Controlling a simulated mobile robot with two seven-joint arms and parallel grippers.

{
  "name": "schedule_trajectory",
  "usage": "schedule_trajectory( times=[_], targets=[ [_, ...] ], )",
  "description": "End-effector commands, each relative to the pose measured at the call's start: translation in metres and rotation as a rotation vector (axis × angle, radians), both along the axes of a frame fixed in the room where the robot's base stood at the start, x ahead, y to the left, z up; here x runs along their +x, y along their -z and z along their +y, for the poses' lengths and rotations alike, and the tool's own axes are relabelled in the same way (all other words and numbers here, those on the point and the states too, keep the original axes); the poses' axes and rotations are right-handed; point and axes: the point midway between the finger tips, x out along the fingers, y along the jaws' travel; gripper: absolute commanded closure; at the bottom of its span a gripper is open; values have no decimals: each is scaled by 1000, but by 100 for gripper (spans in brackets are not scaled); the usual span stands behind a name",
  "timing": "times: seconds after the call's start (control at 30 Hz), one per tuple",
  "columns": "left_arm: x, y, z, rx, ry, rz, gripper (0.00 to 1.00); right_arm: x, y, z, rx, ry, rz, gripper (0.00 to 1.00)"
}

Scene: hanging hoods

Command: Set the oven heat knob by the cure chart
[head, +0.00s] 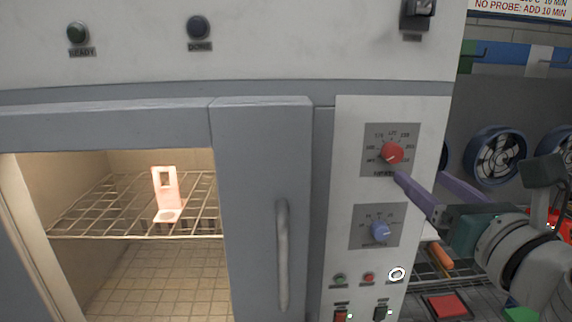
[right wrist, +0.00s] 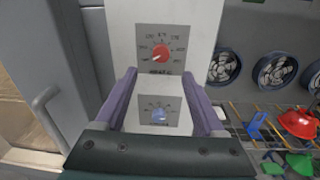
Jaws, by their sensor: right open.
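The red heat knob (head: 392,153) sits on a grey dial plate on the oven's white control panel. It also shows in the right wrist view (right wrist: 160,53), its pale mark towards the lower left; the dial numbers are too small to read surely. My right gripper (head: 420,178) is open and empty in front of the panel, its purple fingers just below and right of the red knob, apart from it. In the wrist view the gripper (right wrist: 158,74) has the knob beyond its fingertips. A chart (head: 520,8) is cut off at the top right; "NO PROBE: ADD 10 MIN" reads. My left gripper is out of view.
A blue knob (head: 380,231) sits below the red one, with small buttons and switches under it. The oven door handle (head: 283,255) is left of the panel. A pink bracket (head: 167,190) stands on the lit oven's wire rack. Fans (head: 497,154) are at right.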

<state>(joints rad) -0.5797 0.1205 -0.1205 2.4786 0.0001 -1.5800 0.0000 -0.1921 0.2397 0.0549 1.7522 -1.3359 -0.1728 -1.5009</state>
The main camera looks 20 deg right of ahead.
Motion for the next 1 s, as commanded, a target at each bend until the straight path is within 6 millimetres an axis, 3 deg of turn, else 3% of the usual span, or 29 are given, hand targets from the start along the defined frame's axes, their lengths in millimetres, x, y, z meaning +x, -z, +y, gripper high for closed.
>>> schedule_trajectory(
  times=[0.5, 0.7, 1.0],
  targets=[
    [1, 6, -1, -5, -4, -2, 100, 79, -1, -15, 5, 2, -4, 29],
    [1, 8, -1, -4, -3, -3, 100, 91, -2, -17, 6, 2, -3, 29],
    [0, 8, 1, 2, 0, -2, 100, 92, -2, -17, 6, 2, -2, 32]
  ],
)
